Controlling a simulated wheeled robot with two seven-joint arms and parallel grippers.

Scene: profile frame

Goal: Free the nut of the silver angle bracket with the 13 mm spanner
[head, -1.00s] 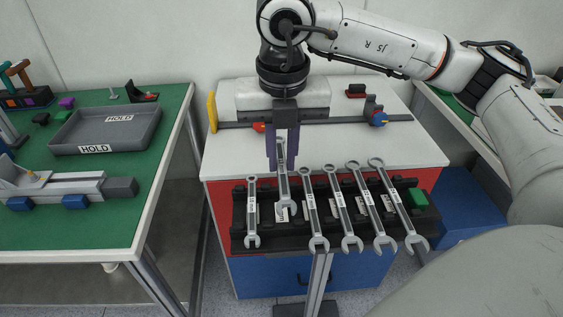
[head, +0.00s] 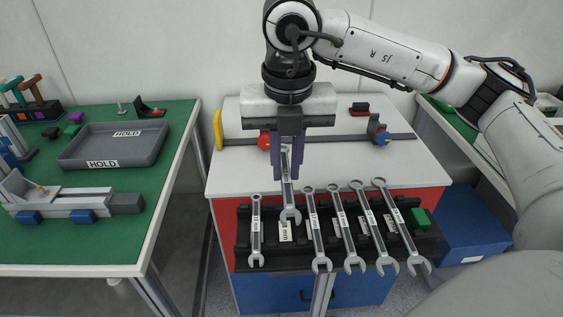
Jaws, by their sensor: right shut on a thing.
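My right gripper (head: 290,160) is shut on a spanner (head: 289,195) and points down in front of the white-topped cabinet. The spanner hangs upright, its open jaw down, at the second place from the left in the black rack (head: 243,240). The size label on it is too small to read. Several other silver spanners (head: 317,230) stand in the rack on both sides of it. On the green bench at left is a grey profile frame piece (head: 75,199) with blue feet and a bracket-like plate at its left end. I cannot make out the nut. My left gripper is not in view.
A grey tray (head: 100,161) marked HOLD lies on the green bench. A dark rail with red and blue knobs (head: 382,138) and a yellow piece (head: 218,130) are on the white top. A blue box (head: 470,228) stands at right.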

